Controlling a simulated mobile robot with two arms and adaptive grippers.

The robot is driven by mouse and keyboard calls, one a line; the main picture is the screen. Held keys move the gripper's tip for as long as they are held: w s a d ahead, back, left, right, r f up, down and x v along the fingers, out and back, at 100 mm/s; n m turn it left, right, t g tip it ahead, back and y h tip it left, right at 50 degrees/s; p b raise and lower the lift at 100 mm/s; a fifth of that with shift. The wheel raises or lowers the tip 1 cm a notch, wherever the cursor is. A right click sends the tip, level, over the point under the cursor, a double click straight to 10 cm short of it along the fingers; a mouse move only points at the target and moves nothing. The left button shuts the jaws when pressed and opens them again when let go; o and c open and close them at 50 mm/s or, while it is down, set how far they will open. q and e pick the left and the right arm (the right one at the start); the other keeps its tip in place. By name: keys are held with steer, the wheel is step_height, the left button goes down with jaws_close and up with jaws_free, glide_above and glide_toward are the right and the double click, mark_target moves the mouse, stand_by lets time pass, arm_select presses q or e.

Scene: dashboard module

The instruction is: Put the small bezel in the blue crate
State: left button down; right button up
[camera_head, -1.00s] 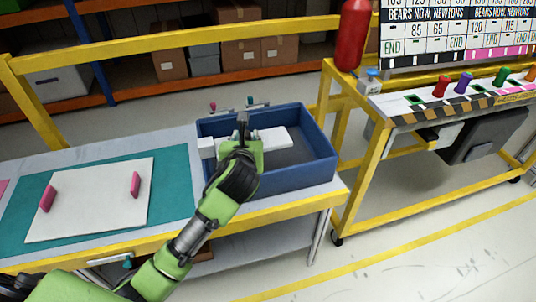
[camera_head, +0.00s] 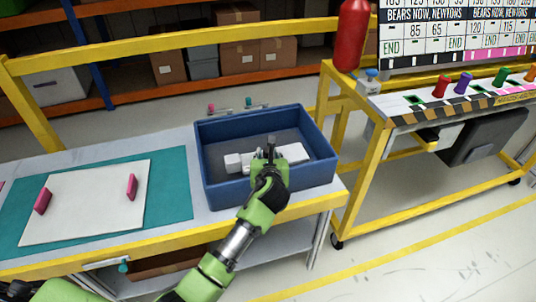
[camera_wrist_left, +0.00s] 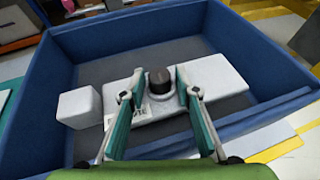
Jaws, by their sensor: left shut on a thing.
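The small bezel, a white part (camera_head: 293,153) with a block at its left end, is inside the walls of the blue crate (camera_head: 222,193) in the head view. In the left wrist view the bezel (camera_wrist_left: 217,78) has a dark round knob and a printed label. My left gripper (camera_head: 270,150) is shut on the bezel near its middle, with a finger (camera_wrist_left: 160,95) on each side of the knob. The crate's wall (camera_wrist_left: 275,60) surrounds it in the wrist view. I cannot tell whether the bezel touches the crate floor. My right gripper is not in view.
The crate stands at the right end of a workbench (camera_head: 110,264). A white board (camera_head: 90,205) with two pink pegs lies on a teal mat (camera_head: 178,190) to the left. A yellow-framed cart (camera_head: 345,185) with a red bottle (camera_head: 352,35) stands to the right.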

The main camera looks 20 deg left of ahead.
arm_select(q)
steer(key=shift+f, duration=0.55)
steer(key=c, duration=1.6)
jaws_free()
steer(key=shift+o, duration=0.2)
steer(key=shift+r, duration=0.2)
steer(key=p+v, duration=0.1)
steer(key=v, duration=1.1)
steer(key=shift+r, duration=0.35)
